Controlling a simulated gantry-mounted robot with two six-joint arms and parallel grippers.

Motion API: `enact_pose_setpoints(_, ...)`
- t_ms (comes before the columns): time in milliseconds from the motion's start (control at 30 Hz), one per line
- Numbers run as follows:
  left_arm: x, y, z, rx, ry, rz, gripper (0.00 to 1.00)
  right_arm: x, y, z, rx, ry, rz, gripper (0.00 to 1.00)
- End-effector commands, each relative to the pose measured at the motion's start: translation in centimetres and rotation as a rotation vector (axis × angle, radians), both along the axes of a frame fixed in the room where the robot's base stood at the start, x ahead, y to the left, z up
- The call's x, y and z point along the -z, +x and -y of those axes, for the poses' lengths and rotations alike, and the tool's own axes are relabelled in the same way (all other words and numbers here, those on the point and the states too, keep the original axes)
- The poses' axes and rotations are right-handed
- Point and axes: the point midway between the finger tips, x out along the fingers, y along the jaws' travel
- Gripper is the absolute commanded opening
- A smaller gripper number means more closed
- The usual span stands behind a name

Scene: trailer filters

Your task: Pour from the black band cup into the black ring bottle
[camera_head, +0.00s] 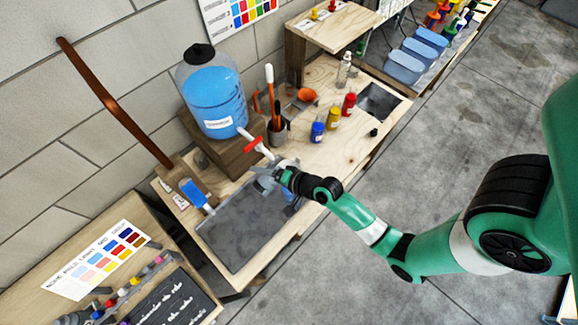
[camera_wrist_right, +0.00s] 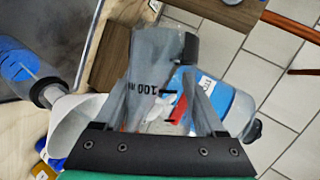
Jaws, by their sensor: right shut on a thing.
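My right gripper (camera_head: 268,180) is shut on a clear, greyish cup by the jug's red tap. The cup (camera_wrist_right: 148,75) fills the middle of the right wrist view, between the fingers, with a "100" mark on its wall. I take it as the black band cup, though no full band is clear. Its contents cannot be told. Two small clear bottles (camera_head: 343,70) stand at the back of the bench; I cannot tell whether one is the black ring bottle. A blue object with a grey neck (camera_wrist_right: 28,68) shows at the wrist view's left. My left gripper is out of view.
A large blue water jug (camera_head: 214,100) stands on a wooden block (camera_head: 233,157). Blue (camera_head: 317,132), yellow (camera_head: 333,119) and red (camera_head: 349,104) bottles stand on the bench. A tool holder (camera_head: 277,133) is behind the gripper. A grey tray (camera_head: 235,235) lies in front.

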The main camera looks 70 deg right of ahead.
Motion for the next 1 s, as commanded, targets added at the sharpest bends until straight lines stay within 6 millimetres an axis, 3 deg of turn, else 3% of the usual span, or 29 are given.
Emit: enact_pose_setpoints(1000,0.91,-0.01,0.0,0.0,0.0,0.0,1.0,-0.31,0.01,0.04,0.001,0.052,0.026,0.01)
